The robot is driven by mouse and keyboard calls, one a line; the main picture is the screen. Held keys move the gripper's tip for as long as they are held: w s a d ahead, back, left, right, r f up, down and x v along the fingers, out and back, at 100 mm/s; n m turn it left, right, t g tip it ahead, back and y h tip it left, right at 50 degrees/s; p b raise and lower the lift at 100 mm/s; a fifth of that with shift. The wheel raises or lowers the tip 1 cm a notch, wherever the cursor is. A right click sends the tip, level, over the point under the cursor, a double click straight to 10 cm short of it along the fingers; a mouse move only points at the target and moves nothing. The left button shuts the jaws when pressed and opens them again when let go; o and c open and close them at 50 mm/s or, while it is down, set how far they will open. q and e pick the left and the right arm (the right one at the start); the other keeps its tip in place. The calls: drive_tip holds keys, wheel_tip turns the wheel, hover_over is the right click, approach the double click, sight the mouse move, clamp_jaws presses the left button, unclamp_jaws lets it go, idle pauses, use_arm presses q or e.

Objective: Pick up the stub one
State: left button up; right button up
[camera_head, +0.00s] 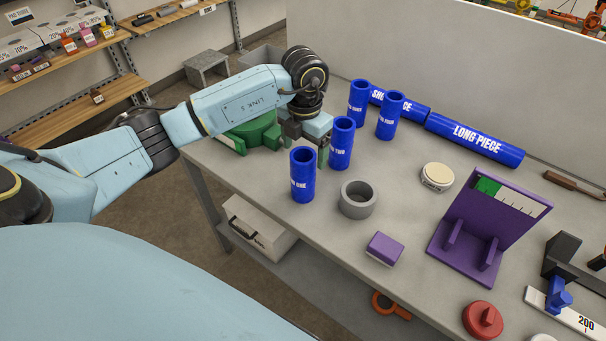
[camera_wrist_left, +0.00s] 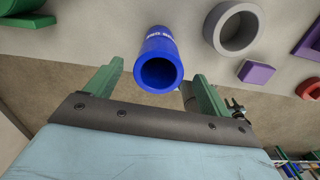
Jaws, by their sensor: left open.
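Stub one (camera_head: 302,178) is an upright blue hollow tube near the front edge of the bench, its white label partly readable. It also shows in the left wrist view (camera_wrist_left: 160,58), with its open end facing the camera and label upside down. My left gripper (camera_head: 306,146) is just behind stub one in the head view, its green fingers apart. In the left wrist view, stub one lies between the lines of the two fingers (camera_wrist_left: 152,80), around their tips. Neither finger visibly grips it; exact depth and contact are unclear. My right gripper is not in view.
Stub two (camera_head: 342,145) stands close behind stub one, with two more blue stubs (camera_head: 358,104) (camera_head: 387,116) farther back. A grey ring (camera_head: 357,199) lies right of stub one. A purple block (camera_head: 384,249) and purple stand (camera_head: 487,228) are farther right. A green object (camera_head: 255,133) sits left.

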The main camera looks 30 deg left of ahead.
sight(303, 176)
use_arm(q)
wheel_tip(303, 176, down, 5)
drive_tip(key=shift+p, duration=0.5)
drive_tip(key=c, duration=1.2)
drive_tip(key=shift+r, duration=0.1)
